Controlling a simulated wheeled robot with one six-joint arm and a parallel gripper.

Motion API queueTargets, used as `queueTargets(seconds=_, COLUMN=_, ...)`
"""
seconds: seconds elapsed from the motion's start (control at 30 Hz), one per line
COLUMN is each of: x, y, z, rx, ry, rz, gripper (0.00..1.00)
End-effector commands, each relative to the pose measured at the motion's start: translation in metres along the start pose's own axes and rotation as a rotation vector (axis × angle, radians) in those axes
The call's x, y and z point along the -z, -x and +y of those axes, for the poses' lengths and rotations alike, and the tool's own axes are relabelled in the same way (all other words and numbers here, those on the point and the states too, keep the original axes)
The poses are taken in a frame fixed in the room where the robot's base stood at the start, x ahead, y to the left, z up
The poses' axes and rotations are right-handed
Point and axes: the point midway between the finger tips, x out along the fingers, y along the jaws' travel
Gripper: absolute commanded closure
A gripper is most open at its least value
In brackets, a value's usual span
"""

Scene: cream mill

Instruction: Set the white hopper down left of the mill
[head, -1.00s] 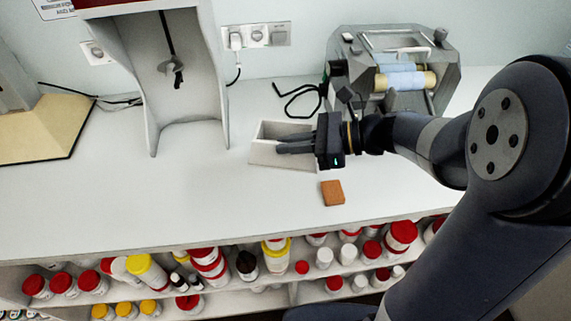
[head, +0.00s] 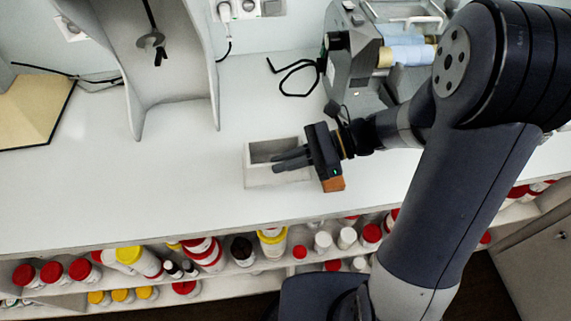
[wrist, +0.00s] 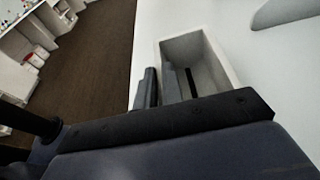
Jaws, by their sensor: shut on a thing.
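The white hopper (head: 262,181) is an open rectangular box over the counter, to the left of and in front of the mill (head: 351,68). The mill is a grey machine with blue and cream rollers. My gripper (head: 291,161) reaches the hopper from the right and is shut on its wall. In the wrist view the hopper (wrist: 222,62) looks upright and empty, with one finger inside and the other outside the wall. I cannot tell whether its base touches the counter.
An orange-brown block (head: 333,185) is partly hidden behind my gripper. A grey stand (head: 205,75) rises at the left. A black cable (head: 284,92) lies behind the hopper. The shelf below holds several bottles (head: 201,252). The counter is clear at front left.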

Motion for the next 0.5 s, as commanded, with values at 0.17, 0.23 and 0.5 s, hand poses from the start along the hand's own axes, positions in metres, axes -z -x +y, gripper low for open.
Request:
queueTargets(seconds=0.17, x=0.015, y=-0.005, z=0.0, rx=0.0, ry=0.0, rz=-0.001, gripper=1.0)
queueTargets(seconds=0.23, x=0.015, y=-0.005, z=0.0, rx=0.0, ry=0.001, rz=0.0, gripper=1.0)
queueTargets(seconds=0.5, x=0.018, y=-0.006, z=0.0, rx=0.0, ry=0.0, rz=-0.001, gripper=1.0)
